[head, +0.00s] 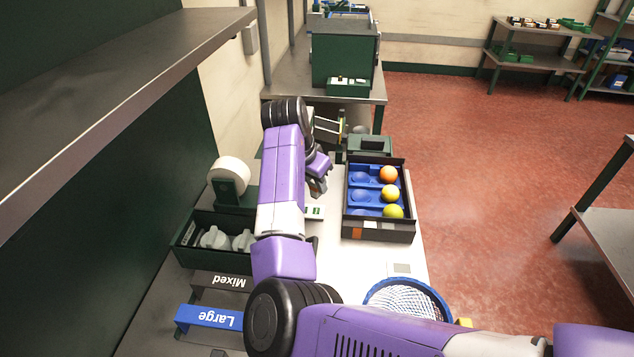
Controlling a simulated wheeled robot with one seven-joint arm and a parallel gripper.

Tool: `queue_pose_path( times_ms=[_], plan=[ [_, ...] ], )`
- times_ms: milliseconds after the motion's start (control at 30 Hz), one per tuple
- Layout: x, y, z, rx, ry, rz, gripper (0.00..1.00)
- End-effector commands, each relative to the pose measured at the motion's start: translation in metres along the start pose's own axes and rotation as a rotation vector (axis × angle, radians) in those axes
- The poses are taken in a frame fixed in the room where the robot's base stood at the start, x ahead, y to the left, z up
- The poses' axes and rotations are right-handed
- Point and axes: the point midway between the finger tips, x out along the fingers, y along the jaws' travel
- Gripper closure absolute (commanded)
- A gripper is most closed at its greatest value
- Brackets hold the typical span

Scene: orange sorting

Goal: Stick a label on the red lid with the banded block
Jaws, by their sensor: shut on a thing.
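My gripper (317,187) hangs over the white bench, left of the black tray, and points down. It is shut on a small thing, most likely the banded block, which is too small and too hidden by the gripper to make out. A small white and green piece (314,212) lies on the bench just below the gripper. I cannot make out a red lid; my arm covers part of the bench.
A dark bin (205,257) with grey pieces, a white roll (231,172), "Mixed" and "Large" signs, and a blue-rimmed net basket (440,300) stand around. Bare bench (345,262) lies before the tray.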

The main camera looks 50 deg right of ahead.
Motion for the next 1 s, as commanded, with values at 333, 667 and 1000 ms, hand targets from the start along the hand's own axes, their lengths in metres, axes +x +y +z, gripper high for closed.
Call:
queue_pose_path(
  times_ms=[333,667,1000],
  plan=[
    [0.032,0.0,0.014,-0.002,-0.001,0.0,1.0],
    [0.044,0.0,0.018,-0.001,0.0,-0.001,1.0],
    [0.044,0.0,0.018,-0.001,0.0,0.0,1.0]
  ],
)
